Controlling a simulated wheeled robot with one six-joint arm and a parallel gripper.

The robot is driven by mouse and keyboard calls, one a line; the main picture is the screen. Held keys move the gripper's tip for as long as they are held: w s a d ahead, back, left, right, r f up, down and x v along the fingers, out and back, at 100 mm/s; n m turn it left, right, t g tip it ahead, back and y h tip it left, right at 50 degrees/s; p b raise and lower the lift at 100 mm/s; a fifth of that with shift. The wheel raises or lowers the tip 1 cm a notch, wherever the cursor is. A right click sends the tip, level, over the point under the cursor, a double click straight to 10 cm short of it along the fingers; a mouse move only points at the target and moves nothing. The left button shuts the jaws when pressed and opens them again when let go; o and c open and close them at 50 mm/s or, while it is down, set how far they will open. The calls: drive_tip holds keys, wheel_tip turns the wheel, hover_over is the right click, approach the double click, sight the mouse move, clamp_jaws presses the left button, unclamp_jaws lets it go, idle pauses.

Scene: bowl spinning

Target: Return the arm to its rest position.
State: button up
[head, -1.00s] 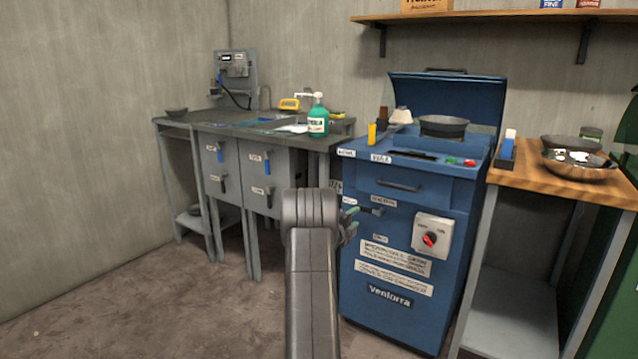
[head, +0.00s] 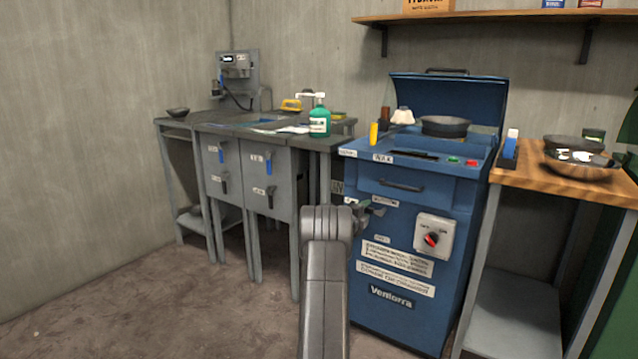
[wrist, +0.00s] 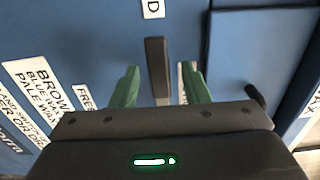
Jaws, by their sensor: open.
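My arm reaches up the middle of the head view. My gripper (head: 366,210) is beside the front of the blue machine (head: 401,184), partly hidden behind my wrist. In the wrist view, the two green fingers of my gripper (wrist: 161,68) are apart. A grey bar (wrist: 156,62) on the machine's blue front shows in the space between them. I cannot tell whether either finger touches it. No loose object is held.
A grey bench (head: 240,135) with a green bottle (head: 319,122) stands left of the machine. A wooden-topped table (head: 540,185) with pans (head: 580,168) stands at the right. A red rotary switch (head: 432,239) sits on the machine's front. The floor at left is clear.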

drive_tip(key=p+v, duration=0.2)
drive_tip(key=v, duration=1.1)
drive_tip(key=b+x, duration=0.2)
drive_tip(key=x, duration=1.1)
drive_tip(key=shift+w+d, duration=0.1)
drive_tip(key=shift+f+n+p, duration=0.4)
drive_tip(key=shift+f+n, duration=0.1)
drive_tip(key=shift+n, duration=0.7)
drive_tip(key=shift+f, duration=0.1)
